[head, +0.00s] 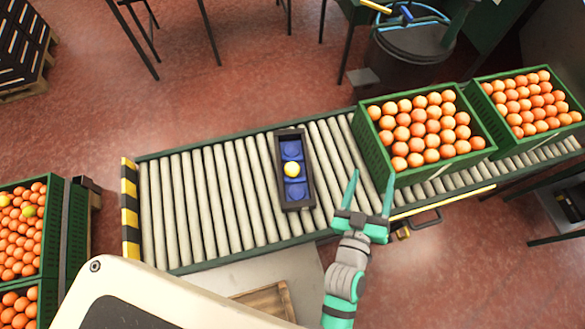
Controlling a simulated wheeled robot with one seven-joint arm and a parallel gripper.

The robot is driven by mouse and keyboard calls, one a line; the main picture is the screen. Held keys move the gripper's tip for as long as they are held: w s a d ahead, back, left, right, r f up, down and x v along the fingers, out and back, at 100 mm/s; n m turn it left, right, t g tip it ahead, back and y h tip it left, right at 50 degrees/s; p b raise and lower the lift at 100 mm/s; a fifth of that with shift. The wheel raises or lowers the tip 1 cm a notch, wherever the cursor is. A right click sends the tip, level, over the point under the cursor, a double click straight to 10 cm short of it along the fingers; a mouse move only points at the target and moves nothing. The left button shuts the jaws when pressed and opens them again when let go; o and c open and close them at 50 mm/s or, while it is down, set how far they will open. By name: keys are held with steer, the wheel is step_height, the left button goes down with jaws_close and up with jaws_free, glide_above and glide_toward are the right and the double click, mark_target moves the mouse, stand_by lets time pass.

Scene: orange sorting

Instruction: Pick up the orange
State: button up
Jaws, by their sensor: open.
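A single yellow-orange fruit (292,169) sits in the middle compartment of a narrow dark tray (279,158) with blue inserts. The tray's far and near compartments hold no fruit. The tray rests on the roller conveyor (215,200). My gripper (371,182) is open and empty, to the right of the tray, with its two green fingers pointing away from me. It appears over the near side of the conveyor, in front of a green crate. Its height above the rollers is hard to tell.
Two green crates full of oranges, the nearer crate (373,150) and the farther crate (477,107), stand on the conveyor at right. More crates of oranges (55,225) stand at far left. A yellow-black striped end stop (130,208) closes the conveyor's left end. Rollers left of the tray are clear.

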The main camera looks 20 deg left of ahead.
steer(key=w+d+r+m+g+h, duration=0.1)
steer(key=w+d+r+m+h, duration=0.35)
steer(key=w+r, duration=0.45)
steer(key=w+d+r+m+g+h, duration=0.1)
steer(key=w+d+r+m+h, duration=0.2)
steer(key=w+r+m+h, duration=0.55)
steer(key=m+g+y, duration=0.5)
steer(key=g+y, duration=0.6)
steer(key=g, duration=0.3)
glide_toward(291, 166)
steer(key=x, duration=0.3)
steer(key=shift+s+d+f, duration=0.15)
steer(key=shift+d+f, duration=0.1)
steer(key=shift+f, duration=0.1)
steer(key=shift+a+x, duration=0.1)
steer(key=shift+x, duration=1.3)
steer(key=shift+a+x, duration=0.15)
steer(key=shift+x, duration=1.25)
steer(key=c, duration=1.2)
